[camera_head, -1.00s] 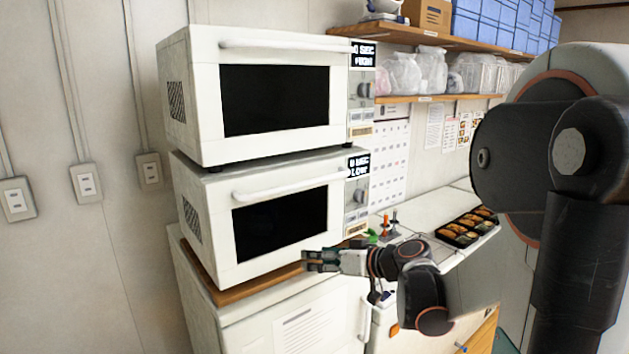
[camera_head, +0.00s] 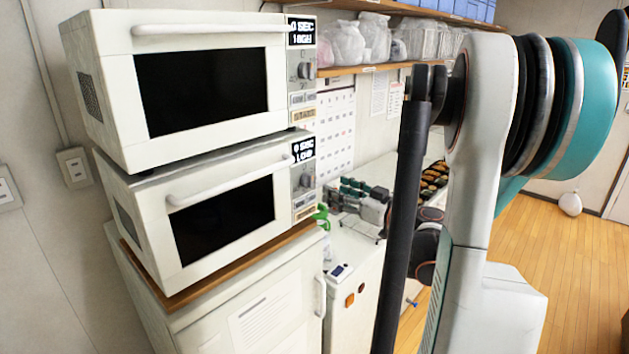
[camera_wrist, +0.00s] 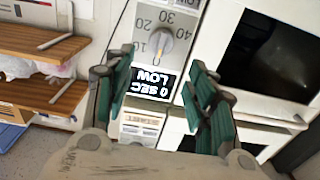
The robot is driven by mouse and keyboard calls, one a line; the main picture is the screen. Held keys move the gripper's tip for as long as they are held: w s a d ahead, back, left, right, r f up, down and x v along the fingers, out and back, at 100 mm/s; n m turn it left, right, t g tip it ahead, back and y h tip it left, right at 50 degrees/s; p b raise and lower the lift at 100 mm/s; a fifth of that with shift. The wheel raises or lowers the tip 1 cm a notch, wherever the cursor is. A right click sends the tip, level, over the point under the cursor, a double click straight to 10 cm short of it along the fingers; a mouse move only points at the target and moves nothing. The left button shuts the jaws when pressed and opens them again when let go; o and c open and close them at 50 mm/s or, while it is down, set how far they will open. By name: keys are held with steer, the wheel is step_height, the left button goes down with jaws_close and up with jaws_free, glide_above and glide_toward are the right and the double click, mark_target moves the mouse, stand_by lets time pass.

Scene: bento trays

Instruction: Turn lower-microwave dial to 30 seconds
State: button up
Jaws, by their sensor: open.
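The lower microwave (camera_head: 140,195) is white, with a dark door window and a display (camera_head: 303,151) reading 0 SEC LOW. Its small dial (camera_head: 306,180) is on the right-hand control panel. In the wrist view the dial (camera_wrist: 160,42) appears inverted, on a grey plate with marks including 0, 10, 20, 30 and 40. The display (camera_wrist: 153,83) there reads 0 SEC LOW. My gripper (camera_wrist: 158,60) is open, with one green-padded finger on each side of the dial in this view; no contact is visible. In the head view my gripper (camera_head: 340,193) is right of the lower panel.
The upper microwave (camera_head: 105,70) sits on the lower one, its display reading 0 SEC HIGH. A shelf (camera_head: 345,70) with bags is above right. A green item (camera_head: 321,213) is close below my gripper. Food trays (camera_head: 433,180) lie on the counter behind.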

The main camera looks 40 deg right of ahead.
mark_target(312, 180)
steer(key=w, duration=0.9)
steer(key=shift+a, duration=0.35)
steer(key=c, duration=1)
